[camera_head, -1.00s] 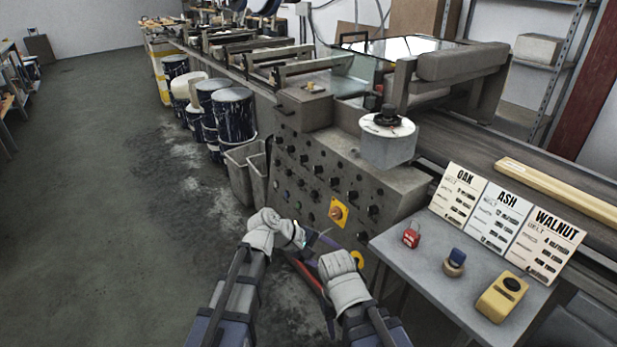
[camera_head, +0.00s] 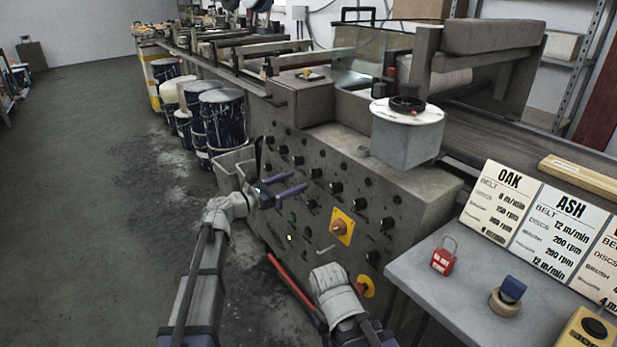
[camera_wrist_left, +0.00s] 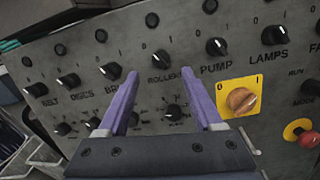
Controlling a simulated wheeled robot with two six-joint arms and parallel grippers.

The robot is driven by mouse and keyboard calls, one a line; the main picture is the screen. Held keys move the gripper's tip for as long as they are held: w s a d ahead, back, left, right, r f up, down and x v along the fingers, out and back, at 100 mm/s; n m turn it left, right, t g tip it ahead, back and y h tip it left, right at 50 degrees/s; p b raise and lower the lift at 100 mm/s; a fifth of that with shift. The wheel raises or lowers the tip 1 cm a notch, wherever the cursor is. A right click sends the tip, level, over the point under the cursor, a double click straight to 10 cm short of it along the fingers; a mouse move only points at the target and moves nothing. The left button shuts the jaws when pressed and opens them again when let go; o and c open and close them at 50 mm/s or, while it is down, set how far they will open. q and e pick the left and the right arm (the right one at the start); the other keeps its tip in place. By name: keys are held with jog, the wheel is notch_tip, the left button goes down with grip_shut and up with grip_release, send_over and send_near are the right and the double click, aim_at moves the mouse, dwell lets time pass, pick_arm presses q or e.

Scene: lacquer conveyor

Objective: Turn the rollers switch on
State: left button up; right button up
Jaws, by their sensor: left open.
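The rollers switch (camera_wrist_left: 161,58) is a black rotary knob with 0 and 1 marks, above a partly covered ROLLERS label on the grey control panel (camera_head: 410,190). It also shows in the head view (camera_head: 316,172). My left gripper (camera_wrist_left: 161,72) is open and empty, its two purple fingers just below and to either side of the knob. It also shows in the head view (camera_head: 301,181). I cannot tell whether it touches the panel, or which mark the knob points to. My right gripper (camera_head: 292,285) is low in front of the panel; a red finger shows, but its opening is unclear.
Neighbouring knobs are pump (camera_wrist_left: 216,46) and lamps (camera_wrist_left: 275,34). A yellow plate with an orange knob (camera_wrist_left: 240,98) sits below right, and a red button (camera_wrist_left: 308,139) farther right. A side table (camera_head: 440,290) holds a red padlock (camera_head: 444,258) and cards.

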aim_at(315, 173)
pick_arm(q)
jog(key=x, duration=0.6)
jog(key=shift+d, duration=0.1)
jog(key=shift+c, duration=0.4)
grip_shut()
